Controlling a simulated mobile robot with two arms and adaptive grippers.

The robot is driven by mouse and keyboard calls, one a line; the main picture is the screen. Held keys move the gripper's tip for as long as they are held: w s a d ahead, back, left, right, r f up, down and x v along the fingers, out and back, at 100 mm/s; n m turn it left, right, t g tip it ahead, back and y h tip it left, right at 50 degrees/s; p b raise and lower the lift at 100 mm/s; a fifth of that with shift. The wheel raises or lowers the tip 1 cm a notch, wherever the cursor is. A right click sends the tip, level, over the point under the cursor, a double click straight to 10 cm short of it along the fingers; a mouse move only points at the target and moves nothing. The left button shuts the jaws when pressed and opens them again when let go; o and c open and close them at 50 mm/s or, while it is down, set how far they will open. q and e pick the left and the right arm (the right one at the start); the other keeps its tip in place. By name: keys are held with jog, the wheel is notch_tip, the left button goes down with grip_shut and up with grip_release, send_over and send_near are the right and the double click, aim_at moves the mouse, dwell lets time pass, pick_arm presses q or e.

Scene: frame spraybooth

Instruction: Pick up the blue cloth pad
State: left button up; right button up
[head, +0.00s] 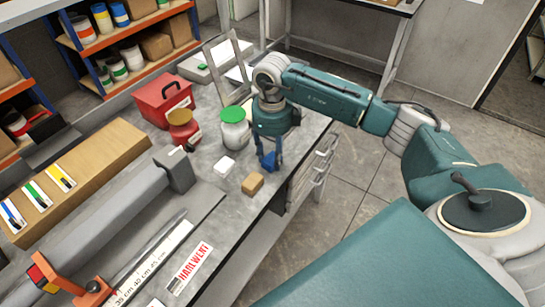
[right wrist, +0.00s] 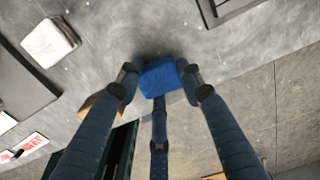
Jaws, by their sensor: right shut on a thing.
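The blue cloth pad (right wrist: 159,79) is a small bright blue block in the right wrist view. My right gripper (right wrist: 158,88) is shut on it, with its dark blue fingers on both sides and one behind. In the head view the right gripper (head: 268,164) points down at the bench's right edge, beside a tan block. There the pad is hard to tell from the fingers. I cannot tell whether the pad touches the bench top. My left gripper is not in view.
A white pad (head: 224,166) and the tan block (head: 253,184) lie close by on the grey bench (head: 222,208). Open floor lies right of the bench.

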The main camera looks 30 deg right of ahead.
notch_tip(320, 180, up, 11)
jog(key=b, duration=0.3)
notch_tip(320, 180, up, 9)
jog(key=p, duration=0.1)
send_over(272, 157)
jog(key=shift+f, duration=0.1)
jog(key=shift+c, duration=0.9)
dwell(0.6)
